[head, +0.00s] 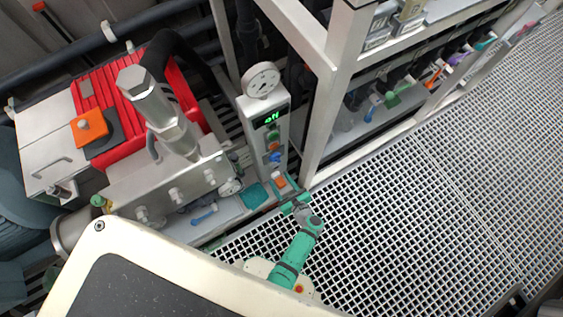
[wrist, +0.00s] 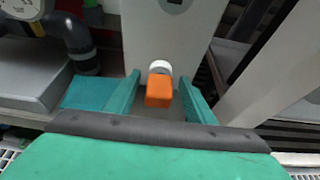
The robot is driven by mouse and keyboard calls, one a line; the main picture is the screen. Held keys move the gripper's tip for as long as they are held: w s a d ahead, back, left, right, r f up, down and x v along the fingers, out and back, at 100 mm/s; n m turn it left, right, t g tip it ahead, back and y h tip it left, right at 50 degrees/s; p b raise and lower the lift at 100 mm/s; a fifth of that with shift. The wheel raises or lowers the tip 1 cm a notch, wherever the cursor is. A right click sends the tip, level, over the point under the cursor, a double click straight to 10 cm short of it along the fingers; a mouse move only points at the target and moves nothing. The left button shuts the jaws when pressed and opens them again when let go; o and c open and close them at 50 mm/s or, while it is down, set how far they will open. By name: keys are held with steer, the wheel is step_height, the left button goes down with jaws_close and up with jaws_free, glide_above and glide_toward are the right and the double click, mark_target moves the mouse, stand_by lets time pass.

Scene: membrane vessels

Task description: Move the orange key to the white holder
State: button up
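An orange key (wrist: 159,92) with a blocky head sits against a white round fitting (wrist: 160,67) on the face of a grey panel. In the head view the orange key (head: 279,182) is at the foot of the panel. My gripper (wrist: 161,90) is open, with one teal finger on each side of the orange key and a visible gap on both sides. In the head view my gripper (head: 286,197) is at the panel's lower end. I cannot tell whether the white fitting is the white holder, and no other white holder is clearly identifiable.
The grey panel (head: 283,115) carries a round gauge (head: 261,80), a green-lit display (head: 271,118) and coloured knobs. A rack to the right holds several coloured handles, including an orange one (head: 434,76). A metal post (head: 327,130) stands close right. The grating floor (head: 420,210) is clear.

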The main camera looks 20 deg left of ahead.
steer(key=shift+s+d, duration=0.1)
steer(key=v, duration=1)
steer(key=shift+d+r, duration=0.2)
steer(key=shift+s, duration=0.15)
stand_by(0.3)
steer(key=s+d+f+n+g+h, duration=0.1)
steer(key=s+f+n+h, duration=0.2)
steer(key=s+n+h, duration=0.35)
steer(key=s+d+r+n+h, duration=0.2)
steer(key=s+d+r+n, duration=0.25)
steer(key=s, duration=0.25)
step_height(320, 180, up, 35)
steer(key=s+n+t+h, duration=0.1)
steer(key=n+t+h, duration=0.1)
steer(key=n+t, duration=0.6)
steer(key=n, duration=0.6)
steer(key=shift+s+n, duration=0.3)
steer(key=shift+s, duration=0.05)
